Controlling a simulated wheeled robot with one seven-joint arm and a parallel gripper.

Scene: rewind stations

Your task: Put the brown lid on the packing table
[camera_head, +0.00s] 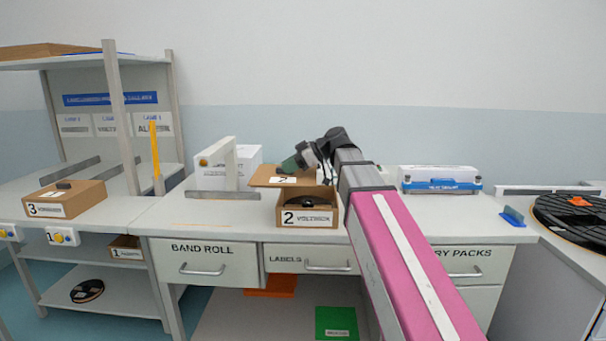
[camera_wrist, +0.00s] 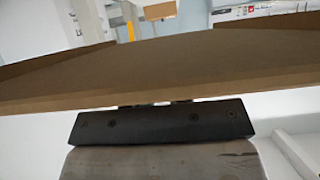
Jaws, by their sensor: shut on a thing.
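The brown lid (camera_head: 262,177), with a white label marked 2, is just above the back left of the open brown box 2 (camera_head: 325,222) on the table (camera_head: 390,228). It slightly overhangs the box; whether they touch is unclear. My gripper (camera_head: 300,160) is at the lid's upper side, shut on it. In the wrist view the lid (camera_wrist: 160,72) spans the picture as a wide brown panel right before my gripper (camera_wrist: 155,104); the fingertips are mostly hidden. Which table is the packing table cannot be read here.
A dark round thing (camera_head: 308,202) lies inside box 2. A white and blue box (camera_head: 440,178) stands to the right. Box 3 (camera_head: 62,203) is on the left table. Free tabletop lies right of box 2.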

